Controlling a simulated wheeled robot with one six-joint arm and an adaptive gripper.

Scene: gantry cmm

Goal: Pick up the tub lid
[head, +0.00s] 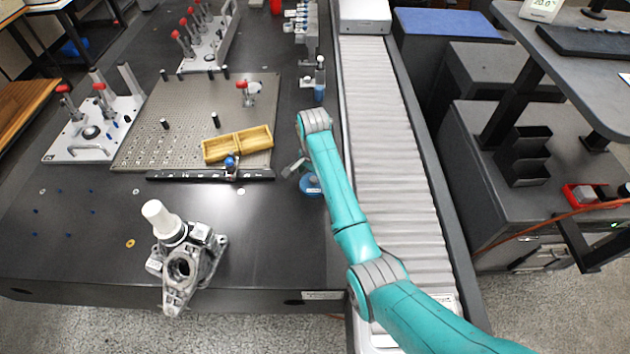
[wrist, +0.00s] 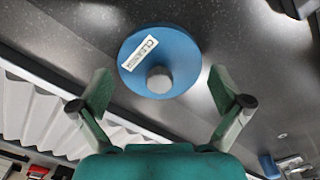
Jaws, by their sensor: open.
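The tub lid (wrist: 180,50) is a round blue disc with a grey knob and a white label reading roughly "CLEANING". It lies on the dark table top. In the head view the lid (head: 311,186) shows beside my forearm, partly covered by it, near the conveyor side of the table. My gripper (wrist: 160,80) is open, with one finger on each side of the lid's near part and nothing between them but the view of the lid. Whether the fingers are level with the lid I cannot tell. In the head view only a finger (head: 293,167) shows left of my arm.
A ribbed conveyor (head: 385,130) runs along the table's right side. A perforated fixture plate (head: 190,115) with a yellow wooden tray (head: 225,147) stands to the left. A metal casting (head: 185,265) stands at the front. Table between casting and lid is mostly clear.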

